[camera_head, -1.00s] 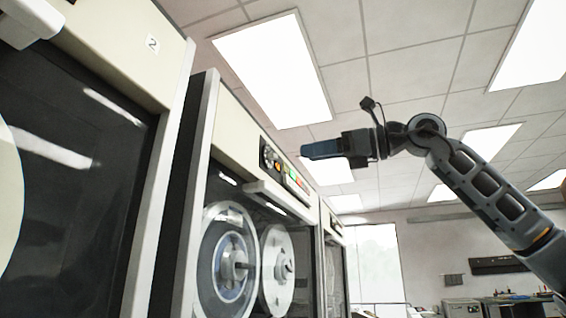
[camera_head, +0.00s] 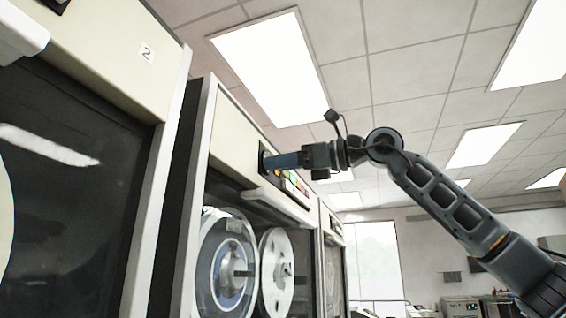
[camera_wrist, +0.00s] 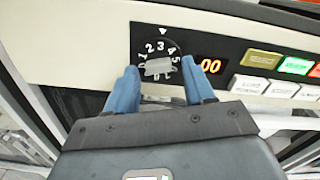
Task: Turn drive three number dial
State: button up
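The number dial (camera_wrist: 148,48) is black with white digits and shows in the wrist view near the top centre. A grey bar knob (camera_wrist: 159,67) crosses it. The 3 sits nearest the white triangle above the dial. My gripper (camera_wrist: 161,70) is open, with one blue finger on each side of the knob; whether they touch it I cannot tell. In the head view my gripper (camera_head: 268,161) reaches the control panel of the middle tape drive (camera_head: 232,128) and hides the dial there.
Right of the dial is an orange display (camera_wrist: 209,65) reading 00, then yellow, green, red and white buttons. A pale ledge (camera_head: 275,203) juts out below the panel. The cabinet marked 2 (camera_head: 120,50) stands on the left.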

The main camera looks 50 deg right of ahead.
grip_shut()
jog(key=shift+f+m+b, duration=0.1)
jog(key=shift+m+b, duration=0.2)
jog(key=shift+b, duration=0.1)
jog(key=shift+s+a+m+b, duration=0.1)
jog(key=shift+a+m+b, duration=0.05)
jog(key=shift+m+b, duration=2.85)
jog(key=shift+m, duration=0.3)
jog(key=shift+r, duration=0.2)
jog(key=shift+o, duration=0.5)
grip_release()
jog(key=shift+f, duration=0.1)
